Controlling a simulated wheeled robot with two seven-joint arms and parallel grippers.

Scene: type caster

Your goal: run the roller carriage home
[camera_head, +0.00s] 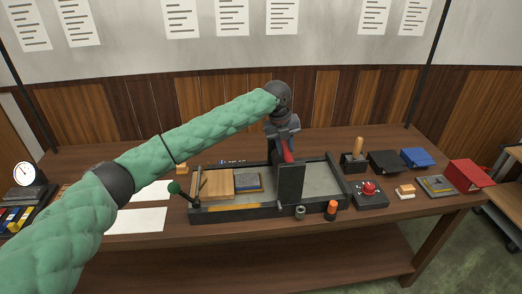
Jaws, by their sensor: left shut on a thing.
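A low dark-framed press bed (240,206) sits on the wooden table. A dark upright block, which looks like the roller carriage (290,184), stands across the bed right of its middle. My left arm, in a green quilted sleeve, reaches in from the left. My left gripper (284,140) is above and behind the carriage, shut at its top, where a red part shows. The fingertips and the exact grip are partly hidden. A wooden block and a blue-grey block (247,180) lie in the left part of the bed. My right gripper is not in view.
A lever with a green knob (174,187) is at the bed's left end. An orange-topped cylinder (331,209) and a red-button box (369,191) stand at front right. A red box (467,175) is far right. The bed's right end (323,182) is empty.

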